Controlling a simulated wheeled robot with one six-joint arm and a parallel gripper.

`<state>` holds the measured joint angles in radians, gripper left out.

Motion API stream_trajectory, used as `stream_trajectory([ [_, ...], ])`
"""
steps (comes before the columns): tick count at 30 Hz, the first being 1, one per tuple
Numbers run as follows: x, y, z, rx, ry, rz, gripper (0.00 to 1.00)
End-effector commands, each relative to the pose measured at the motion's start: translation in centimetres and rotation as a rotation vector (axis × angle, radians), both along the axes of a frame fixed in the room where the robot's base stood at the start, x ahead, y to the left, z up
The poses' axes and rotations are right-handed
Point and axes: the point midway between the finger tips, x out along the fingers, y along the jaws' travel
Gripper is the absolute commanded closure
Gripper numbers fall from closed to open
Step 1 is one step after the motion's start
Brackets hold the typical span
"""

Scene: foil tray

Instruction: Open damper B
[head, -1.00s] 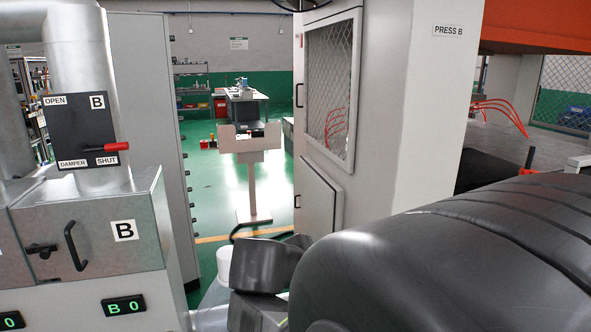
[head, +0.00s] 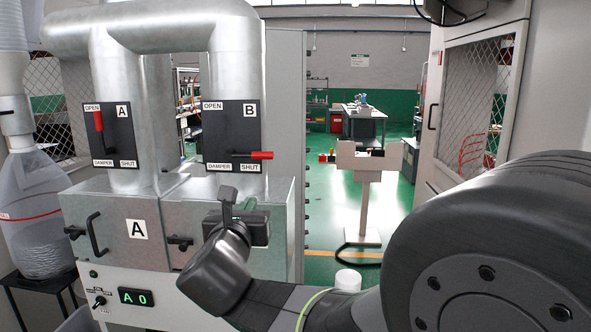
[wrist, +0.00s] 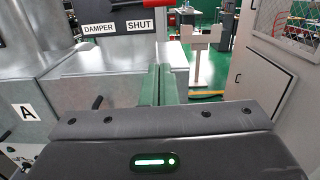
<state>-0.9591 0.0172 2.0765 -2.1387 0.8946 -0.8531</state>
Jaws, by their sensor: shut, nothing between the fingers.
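Damper B's black plate (head: 230,125) is on the right-hand duct. Its red-gripped lever (head: 262,155) lies horizontal, pointing right toward SHUT. In the wrist view a piece of the red lever (wrist: 158,4) shows at the top edge, above the SHUT label (wrist: 139,26). My gripper (head: 228,192) is in front of the housing below damper B, lower than the lever and apart from it. In the wrist view its two green fingers (wrist: 157,84) are together and empty. My gripper hides much of the right-hand box front.
Damper A's lever (head: 98,121) stands upright at OPEN on the left duct. Black latch handles (head: 180,242) stick out from the box fronts.

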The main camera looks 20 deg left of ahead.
Motion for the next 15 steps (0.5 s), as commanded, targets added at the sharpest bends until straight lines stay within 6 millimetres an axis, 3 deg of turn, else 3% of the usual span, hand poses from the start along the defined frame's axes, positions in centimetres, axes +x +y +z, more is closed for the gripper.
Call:
stream_trajectory([
  [8, 0.2, 0.0, 0.0, 0.002, 0.002, -0.003, 1.0],
  [15, 2.7, 0.4, 0.1, 0.002, 0.003, -0.007, 1.0],
])
